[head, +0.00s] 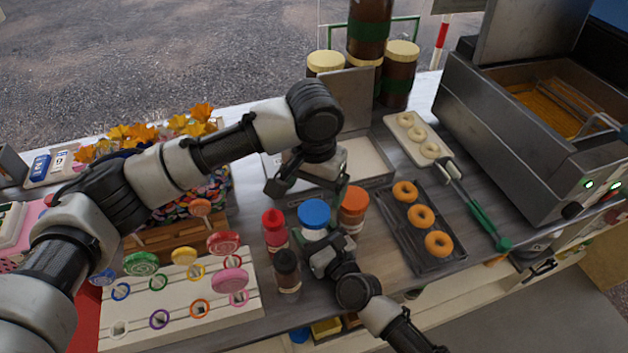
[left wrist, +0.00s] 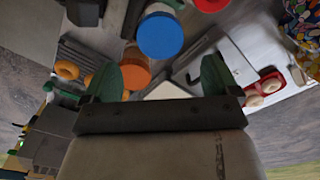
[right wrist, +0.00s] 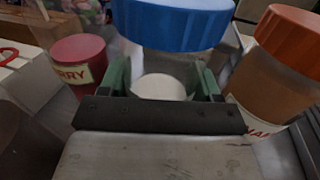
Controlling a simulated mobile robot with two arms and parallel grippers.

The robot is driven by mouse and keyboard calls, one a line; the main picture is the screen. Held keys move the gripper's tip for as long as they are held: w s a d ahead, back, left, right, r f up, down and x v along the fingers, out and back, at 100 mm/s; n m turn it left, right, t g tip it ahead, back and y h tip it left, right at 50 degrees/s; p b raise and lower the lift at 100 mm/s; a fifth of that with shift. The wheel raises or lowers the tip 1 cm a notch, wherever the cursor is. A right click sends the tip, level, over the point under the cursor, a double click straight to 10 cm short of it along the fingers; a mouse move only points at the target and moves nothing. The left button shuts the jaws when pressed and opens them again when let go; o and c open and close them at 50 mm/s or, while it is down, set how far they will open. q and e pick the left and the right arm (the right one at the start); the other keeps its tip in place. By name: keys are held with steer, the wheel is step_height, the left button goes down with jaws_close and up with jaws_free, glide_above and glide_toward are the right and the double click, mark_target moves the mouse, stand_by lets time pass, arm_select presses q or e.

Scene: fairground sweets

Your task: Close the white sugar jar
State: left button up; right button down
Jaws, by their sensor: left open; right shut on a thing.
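The white sugar jar (head: 313,235) stands on the counter with a blue lid (head: 314,212) at its top. In the right wrist view the blue lid (right wrist: 175,25) sits above the jar's pale contents (right wrist: 160,87); I cannot tell whether it is fully tightened. My right gripper (head: 328,243) is shut on the jar's body below the lid; its green fingers flank the jar in the right wrist view. My left gripper (head: 308,188) is open and empty, behind and above the lid. In the left wrist view the blue lid (left wrist: 160,37) lies beyond the fingers, apart from them.
An orange-lidded jar (head: 355,200) stands close on the right. A red bottle (head: 274,230) and a dark bottle (head: 287,270) stand close on the left. A doughnut tray (head: 405,235) is further right, a lollipop rack (head: 175,315) left. A metal bin (head: 375,160) is behind.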

mark_target(314, 212)
arm_select(q)
steer(key=shift+f, duration=3.6)
steer(key=c, duration=0.9)
steer(key=shift+c, duration=0.2)
steer(key=o, duration=1.1)
steer(key=shift+r, duration=0.1)
